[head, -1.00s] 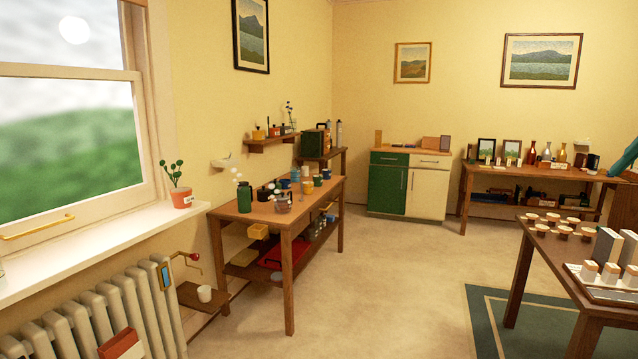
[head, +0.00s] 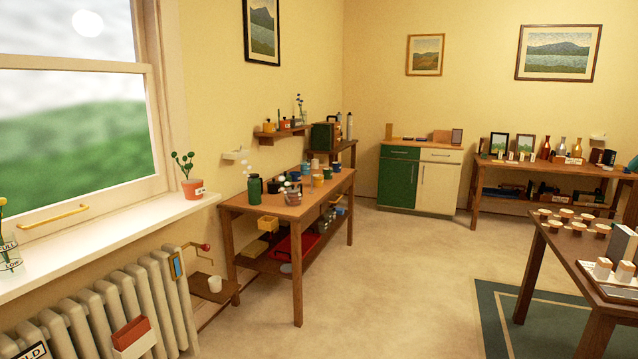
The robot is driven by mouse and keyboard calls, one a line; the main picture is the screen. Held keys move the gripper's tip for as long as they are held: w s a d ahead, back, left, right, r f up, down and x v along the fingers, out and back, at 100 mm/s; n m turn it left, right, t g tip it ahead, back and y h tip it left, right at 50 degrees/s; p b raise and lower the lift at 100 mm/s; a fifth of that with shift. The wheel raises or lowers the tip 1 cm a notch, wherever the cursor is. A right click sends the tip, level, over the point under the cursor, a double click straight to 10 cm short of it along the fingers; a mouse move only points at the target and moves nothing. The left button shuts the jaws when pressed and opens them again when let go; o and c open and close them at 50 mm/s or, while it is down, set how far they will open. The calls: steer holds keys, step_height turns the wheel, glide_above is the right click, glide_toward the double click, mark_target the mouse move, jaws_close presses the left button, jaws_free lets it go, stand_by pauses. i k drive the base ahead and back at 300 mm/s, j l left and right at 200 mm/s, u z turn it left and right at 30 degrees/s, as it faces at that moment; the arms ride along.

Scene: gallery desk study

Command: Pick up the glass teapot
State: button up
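A small, clear-looking vessel (head: 293,197) stands near the front edge of the wooden table (head: 299,270) by the left wall. It may be the glass teapot, but it is too small to be sure. A dark green jug (head: 254,189) stands to its left, and several mugs and cups are behind it and to its right. My gripper is not in view.
Open floor (head: 390,290) lies in front of the table. Another table (head: 590,275) with several small items stands at the right, on a green rug (head: 490,320).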

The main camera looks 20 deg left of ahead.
mark_target(291, 199)
steer(key=i+j+u, duration=0.1)
steer(key=i+j, duration=0.65)
steer(key=i+j+u, duration=0.1)
steer(key=i+j, duration=0.7)
steer(key=j, duration=0.15)
steer(key=i+j+u, duration=0.15)
steer(key=i+j, duration=0.6)
steer(key=i+j+u, duration=0.1)
steer(key=i+j, duration=0.55)
steer(key=i, duration=0.25)
